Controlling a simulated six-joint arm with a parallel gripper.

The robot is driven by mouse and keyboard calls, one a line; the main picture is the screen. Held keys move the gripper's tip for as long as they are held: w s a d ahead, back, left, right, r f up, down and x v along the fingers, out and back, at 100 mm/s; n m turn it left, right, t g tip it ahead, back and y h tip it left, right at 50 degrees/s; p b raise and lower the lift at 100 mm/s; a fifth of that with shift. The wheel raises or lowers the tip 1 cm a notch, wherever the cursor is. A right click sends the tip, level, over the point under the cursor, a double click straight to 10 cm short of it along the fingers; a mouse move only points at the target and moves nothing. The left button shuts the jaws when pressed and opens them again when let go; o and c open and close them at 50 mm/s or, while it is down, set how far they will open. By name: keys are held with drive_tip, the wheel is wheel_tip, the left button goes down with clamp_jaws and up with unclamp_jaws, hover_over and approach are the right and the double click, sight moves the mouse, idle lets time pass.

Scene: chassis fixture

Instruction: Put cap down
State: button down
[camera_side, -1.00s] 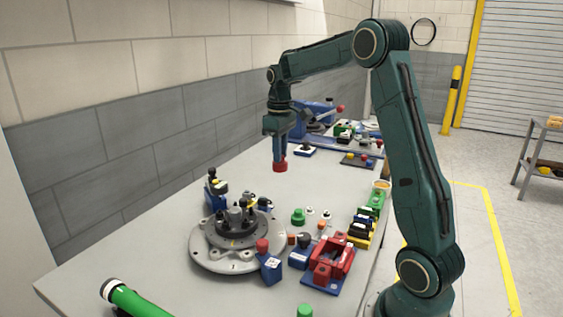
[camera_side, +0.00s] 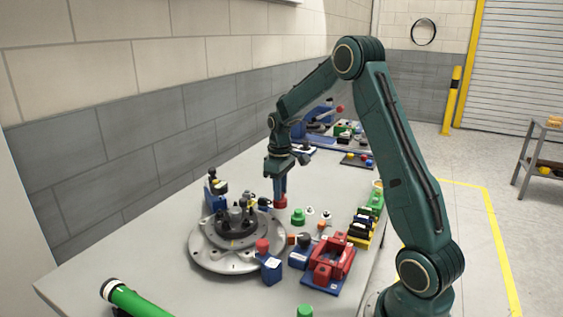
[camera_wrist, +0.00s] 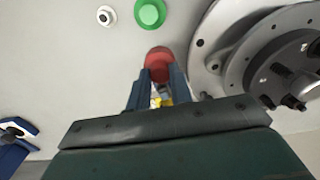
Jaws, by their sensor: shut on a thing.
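A red cap (camera_side: 280,202) is held between the fingertips of my gripper (camera_side: 280,190) in the side view. The gripper points down, and the cap is low near the table (camera_side: 150,225), beside the round grey fixture (camera_side: 205,257). I cannot tell whether the cap touches the table. In the wrist view the red cap (camera_wrist: 158,62) sits between both fingers of my gripper (camera_wrist: 157,80). The grey fixture (camera_wrist: 212,70) is to its right, and a green cap (camera_wrist: 150,13) is just beyond it.
The green cap (camera_side: 298,216) stands close to the right of the held cap. A blue block with a red top (camera_side: 270,267) and a red fixture on a blue plate (camera_side: 325,262) are nearer the camera. A green cylinder (camera_side: 138,300) lies front left. Bare table lies behind the gripper.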

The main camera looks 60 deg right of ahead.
drive_tip(key=shift+f, duration=2)
drive_tip(key=shift+f, duration=0.15)
drive_tip(key=c, duration=1.3)
unclamp_jaws()
drive_tip(key=shift+o, duration=0.2)
wheel_tip(320, 180, up, 12)
drive_tip(key=shift+r, duration=0.15)
